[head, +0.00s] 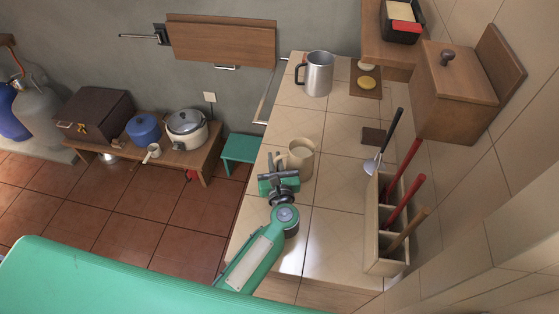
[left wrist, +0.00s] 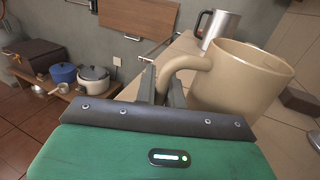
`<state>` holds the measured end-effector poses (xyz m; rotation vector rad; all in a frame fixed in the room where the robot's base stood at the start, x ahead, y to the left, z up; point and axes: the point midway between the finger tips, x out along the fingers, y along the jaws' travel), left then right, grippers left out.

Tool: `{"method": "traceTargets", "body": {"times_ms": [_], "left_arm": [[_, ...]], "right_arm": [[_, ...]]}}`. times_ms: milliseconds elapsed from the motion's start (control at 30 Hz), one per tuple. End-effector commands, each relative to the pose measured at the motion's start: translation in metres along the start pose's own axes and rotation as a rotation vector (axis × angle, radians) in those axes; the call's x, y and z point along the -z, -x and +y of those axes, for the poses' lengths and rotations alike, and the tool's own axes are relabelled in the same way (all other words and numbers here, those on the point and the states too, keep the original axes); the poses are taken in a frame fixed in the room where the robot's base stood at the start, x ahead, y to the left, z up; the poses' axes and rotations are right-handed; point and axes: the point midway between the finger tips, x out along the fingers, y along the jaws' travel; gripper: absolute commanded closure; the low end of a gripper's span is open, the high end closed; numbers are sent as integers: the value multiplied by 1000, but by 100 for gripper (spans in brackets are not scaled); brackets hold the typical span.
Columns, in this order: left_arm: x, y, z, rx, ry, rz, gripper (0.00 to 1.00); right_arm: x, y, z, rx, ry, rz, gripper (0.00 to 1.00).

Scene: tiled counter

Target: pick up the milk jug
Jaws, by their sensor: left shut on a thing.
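The milk jug (head: 302,160) is a beige, round vessel with a side handle, over the tiled counter. It looks upright in the head view; I cannot tell whether its base touches the tiles. In the left wrist view the jug (left wrist: 238,85) fills the right side. My left gripper (head: 280,164) is on the jug's left, near side. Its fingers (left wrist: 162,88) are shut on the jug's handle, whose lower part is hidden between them. My right gripper is not in view.
A steel jug (head: 318,75) stands farther back on the counter (head: 338,205). A wooden rack (head: 374,235) with utensils lines the right side, and a dark coaster (head: 373,137) lies right of the milk jug. Tiles in front of the rack are clear.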

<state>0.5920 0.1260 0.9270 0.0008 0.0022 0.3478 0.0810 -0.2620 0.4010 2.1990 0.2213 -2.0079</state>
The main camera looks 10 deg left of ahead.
Motion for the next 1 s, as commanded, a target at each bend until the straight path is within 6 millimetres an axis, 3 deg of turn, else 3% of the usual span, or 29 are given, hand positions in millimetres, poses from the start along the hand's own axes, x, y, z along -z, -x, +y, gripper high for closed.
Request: {"method": "traceTargets", "body": {"times_ms": [600,1000], "left_arm": [[-90,0,0,0,5,-3,100],[-97,0,0,0,3,-3,100]], "right_arm": [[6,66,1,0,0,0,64],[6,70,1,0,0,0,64]]}}
